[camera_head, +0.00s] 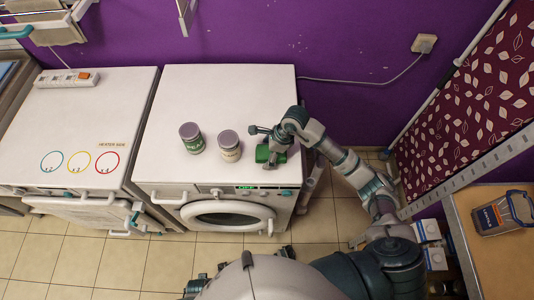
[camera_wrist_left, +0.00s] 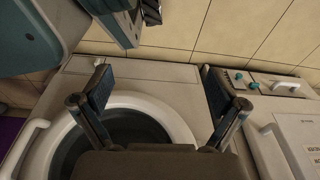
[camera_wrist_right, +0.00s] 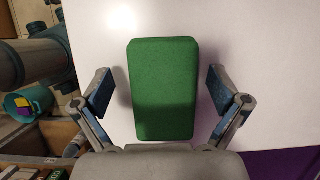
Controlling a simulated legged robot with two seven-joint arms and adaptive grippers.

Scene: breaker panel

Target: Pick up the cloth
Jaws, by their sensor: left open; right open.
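No draped cloth shows; the closest match is a green, rounded, sponge-like block (camera_head: 263,153) on the white top of the washing machine, near its right edge. In the right wrist view the green block (camera_wrist_right: 163,90) lies flat between the spread fingers of my right gripper (camera_wrist_right: 160,88), with a gap on each side. In the head view my right gripper (camera_head: 271,143) is over the block and partly hides it. My left gripper (camera_wrist_left: 158,88) is open and empty in front of the washing machine's round door (camera_wrist_left: 125,130).
A white appliance (camera_head: 85,115) with coloured rings and a power strip (camera_head: 67,78) is further left. The back of the washing machine top (camera_head: 215,90) is clear.

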